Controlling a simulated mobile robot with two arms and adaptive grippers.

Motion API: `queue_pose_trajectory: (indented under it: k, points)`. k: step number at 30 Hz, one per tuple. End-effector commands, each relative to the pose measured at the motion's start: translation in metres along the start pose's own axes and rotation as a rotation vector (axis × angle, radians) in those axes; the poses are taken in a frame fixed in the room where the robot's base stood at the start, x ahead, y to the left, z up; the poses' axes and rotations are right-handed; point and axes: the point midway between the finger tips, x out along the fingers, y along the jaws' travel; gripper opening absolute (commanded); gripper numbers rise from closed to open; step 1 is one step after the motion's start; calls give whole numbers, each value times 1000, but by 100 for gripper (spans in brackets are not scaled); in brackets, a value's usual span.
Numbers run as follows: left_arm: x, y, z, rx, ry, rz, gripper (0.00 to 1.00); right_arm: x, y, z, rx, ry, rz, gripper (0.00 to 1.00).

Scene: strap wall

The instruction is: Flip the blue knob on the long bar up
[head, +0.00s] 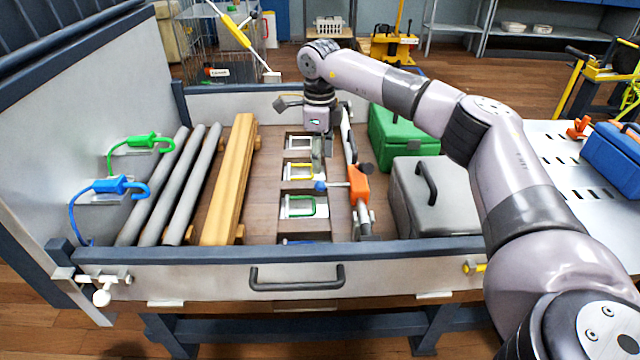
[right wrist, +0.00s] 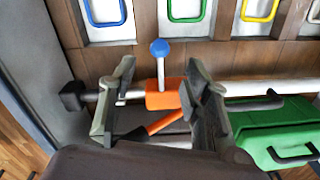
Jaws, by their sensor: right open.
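The blue knob (head: 320,187) sits at the end of a thin grey stem. The stem sticks out to the left from an orange block (head: 359,183) on the long grey bar (head: 348,138). In the right wrist view the blue knob (right wrist: 159,48) is just beyond my fingertips, and the orange block (right wrist: 165,96) lies between the fingers. An orange lever (right wrist: 165,122) extends from the block. My right gripper (head: 318,168) hangs over the bar area, open and empty; its two fingers show in the right wrist view (right wrist: 158,78). Contact cannot be told. My left gripper is out of view.
A green case (head: 402,130) and a grey case (head: 440,195) stand right of the bar. Plates with coloured loops (head: 300,207) lie to its left, then wooden beams (head: 230,180) and grey pipes (head: 180,185). The tray's front wall (head: 210,272) has a black handle.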

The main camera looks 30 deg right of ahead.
Motion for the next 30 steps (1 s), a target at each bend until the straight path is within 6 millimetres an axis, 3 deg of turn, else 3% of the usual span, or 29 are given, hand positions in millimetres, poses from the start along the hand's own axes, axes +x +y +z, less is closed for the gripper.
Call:
queue_pose_trajectory:
  k: [1,7,12,25,30]
  points:
    - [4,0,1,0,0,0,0,15,0,-1,0,3,2,44]
    - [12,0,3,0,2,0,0,54,0,0,0,2,1,44]
    - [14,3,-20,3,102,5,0,71,0,0,1,1,0,44]
    - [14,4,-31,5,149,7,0,79,0,0,0,0,0,44]
    - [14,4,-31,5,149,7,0,79,0,0,0,0,0,33]
